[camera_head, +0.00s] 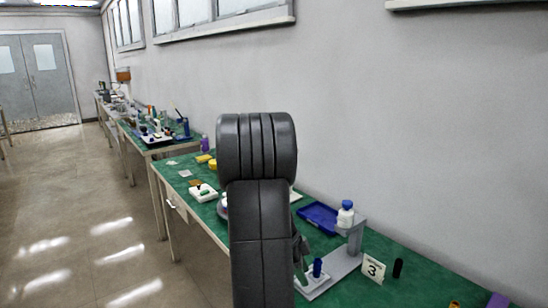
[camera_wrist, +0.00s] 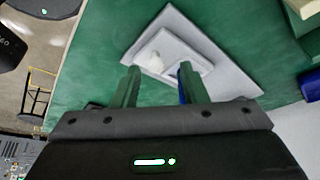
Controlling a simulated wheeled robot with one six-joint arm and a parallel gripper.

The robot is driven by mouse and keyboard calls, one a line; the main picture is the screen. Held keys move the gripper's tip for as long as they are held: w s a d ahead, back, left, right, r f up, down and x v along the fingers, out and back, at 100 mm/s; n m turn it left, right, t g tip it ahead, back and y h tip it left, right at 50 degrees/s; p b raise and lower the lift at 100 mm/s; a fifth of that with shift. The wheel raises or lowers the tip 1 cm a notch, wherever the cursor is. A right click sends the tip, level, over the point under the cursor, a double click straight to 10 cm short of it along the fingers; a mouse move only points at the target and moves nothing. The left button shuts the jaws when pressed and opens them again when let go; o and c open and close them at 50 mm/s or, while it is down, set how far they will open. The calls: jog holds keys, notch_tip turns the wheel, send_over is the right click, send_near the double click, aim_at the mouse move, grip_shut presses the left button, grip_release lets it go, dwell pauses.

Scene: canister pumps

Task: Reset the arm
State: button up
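My gripper (camera_wrist: 160,67) shows in the wrist view with its two green fingers apart and nothing clearly held between them. Past the fingertips lies a light grey base plate (camera_wrist: 228,78) with a raised white square and a small white piece (camera_wrist: 152,62) on it. A blue piece (camera_wrist: 182,88) shows beside the right finger, partly hidden by it. In the head view my dark arm covers the middle of the picture. My gripper is mostly hidden there, low beside a grey stand (camera_head: 345,262) with a small blue cylinder (camera_head: 317,267) on its base.
A white bottle (camera_head: 346,218) with a blue cap sits on the stand's upper shelf. A blue tray (camera_head: 318,216) lies behind it. A card marked 3 (camera_head: 374,268) and a black cylinder (camera_head: 398,268) stand to the right. The wall runs close behind the green table.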

jog(key=shift+a, duration=0.1)
jog(key=shift+s+a+f+b, duration=0.1)
jog(key=shift+s+a+b, duration=0.15)
jog(key=shift+b, duration=0.1)
jog(key=s+v, duration=0.1)
jog(key=v, duration=1.3)
send_near(313, 275)
jog(key=s+f, duration=0.2)
jog(key=f, duration=0.1)
jog(key=s+f, duration=0.1)
jog(key=f, duration=0.1)
jog(key=shift+s+a+f, duration=0.15)
jog(key=shift+s+a, duration=0.05)
jog(key=w+d+p, duration=0.2)
jog(key=d+p, duration=0.1)
jog(key=shift+w+r, duration=0.2)
jog(key=shift+w+d+f+p, duration=0.15)
jog(key=shift+w+d+p, duration=0.3)
jog(key=shift+w+d, duration=0.3)
jog(key=shift+s, duration=0.1)
